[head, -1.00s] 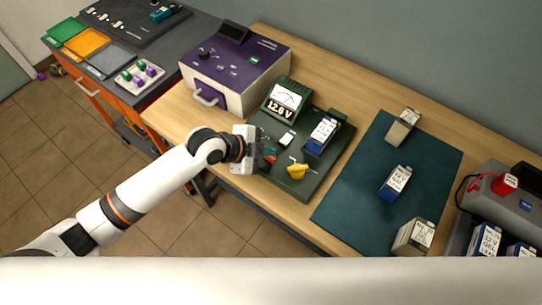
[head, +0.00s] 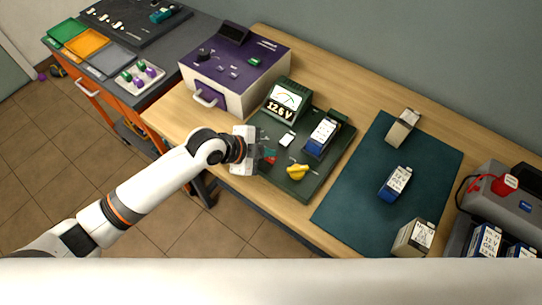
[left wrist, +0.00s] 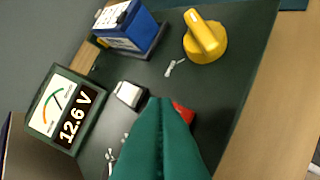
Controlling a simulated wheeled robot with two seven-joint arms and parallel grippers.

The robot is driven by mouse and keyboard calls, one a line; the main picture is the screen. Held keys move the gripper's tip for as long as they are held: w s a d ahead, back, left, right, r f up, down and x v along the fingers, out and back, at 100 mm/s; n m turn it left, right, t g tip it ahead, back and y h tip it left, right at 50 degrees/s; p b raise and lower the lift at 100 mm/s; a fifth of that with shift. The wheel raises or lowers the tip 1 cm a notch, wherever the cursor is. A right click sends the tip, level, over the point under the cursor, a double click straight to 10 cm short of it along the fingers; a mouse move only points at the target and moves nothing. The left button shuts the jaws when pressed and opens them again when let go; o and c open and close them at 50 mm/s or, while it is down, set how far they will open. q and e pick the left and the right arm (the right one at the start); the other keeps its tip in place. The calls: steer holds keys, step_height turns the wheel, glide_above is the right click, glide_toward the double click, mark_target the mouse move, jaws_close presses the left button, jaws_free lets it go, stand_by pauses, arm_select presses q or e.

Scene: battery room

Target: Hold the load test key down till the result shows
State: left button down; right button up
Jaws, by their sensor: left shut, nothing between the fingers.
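The dark green battery tester (head: 325,181) lies on the wooden bench, with a dial and a display (head: 281,107) reading 12.6 V; the display also shows in the left wrist view (left wrist: 75,117). A red key (head: 269,160) sits at its near left, partly hidden behind the fingers in the left wrist view (left wrist: 184,112). A white key (head: 287,139) and a yellow knob (head: 298,172) are beside it. A blue battery (head: 322,134) stands in the tester. My left gripper (head: 265,151) is shut and empty, its tips close to the red key; contact cannot be told. My right gripper is out of view.
A purple and white machine (head: 236,70) stands left of the tester. A teal mat (head: 353,195) to the right holds several batteries. A grey charger (head: 515,199) with a red clamp is at the far right.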

mark_target(267, 160)
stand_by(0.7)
arm_select(q)
steer(key=shift+f, duration=0.4)
steer(key=shift+f+b, duration=0.4)
stand_by(1.9)
stand_by(1.4)
steer(key=shift+r+p, duration=0.75)
steer(key=shift+r, duration=0.05)
step_height(267, 160, up, 5)
steer(key=p, duration=0.4)
steer(key=shift+r+p, duration=0.1)
steer(key=shift+p, duration=0.2)
